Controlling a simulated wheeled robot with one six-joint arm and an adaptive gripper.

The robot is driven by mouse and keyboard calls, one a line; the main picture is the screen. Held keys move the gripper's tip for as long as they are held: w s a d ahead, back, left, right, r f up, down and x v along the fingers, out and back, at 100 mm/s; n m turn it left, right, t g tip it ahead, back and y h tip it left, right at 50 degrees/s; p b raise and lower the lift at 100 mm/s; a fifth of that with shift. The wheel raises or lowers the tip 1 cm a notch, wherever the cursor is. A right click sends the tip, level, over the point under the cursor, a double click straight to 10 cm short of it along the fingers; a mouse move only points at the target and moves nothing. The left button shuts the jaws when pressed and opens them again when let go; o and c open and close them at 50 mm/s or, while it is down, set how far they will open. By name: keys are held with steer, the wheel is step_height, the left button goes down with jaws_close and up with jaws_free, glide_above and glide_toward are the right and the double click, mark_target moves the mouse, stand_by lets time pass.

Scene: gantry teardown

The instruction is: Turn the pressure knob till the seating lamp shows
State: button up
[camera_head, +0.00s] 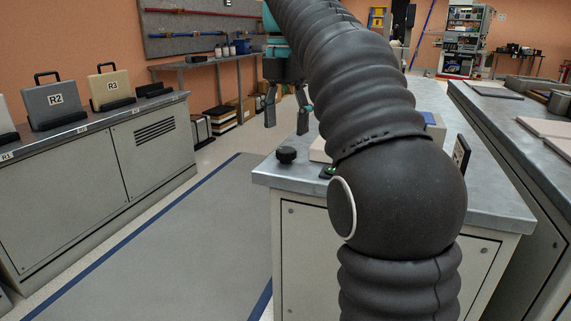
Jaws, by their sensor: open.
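A round black knob (286,154) sits on the grey metal top of the central bench (290,176), near its left front corner. I take it for the pressure knob. My gripper (286,127) hangs in the picture just above the knob, fingers pointing down and spread apart with nothing between them. It appears apart from the knob; the depth between them is hard to judge. A small dark piece with a green spot (328,171) shows to the right of the knob, partly hidden by my arm. I cannot tell whether it is the seating lamp or whether it is lit.
My arm hides much of the central bench. A pale block (319,150) and a dark upright panel (461,153) stand on it. At left, a cabinet (60,200) carries cases marked R2 (55,103) and R3 (110,88). The floor mat (180,240) between is clear.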

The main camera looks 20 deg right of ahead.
mark_target(286, 149)
step_height(286, 149, down, 6)
steer(key=shift+r+b, duration=0.1)
steer(key=shift+b, duration=0.8)
steer(key=c, duration=1.1)
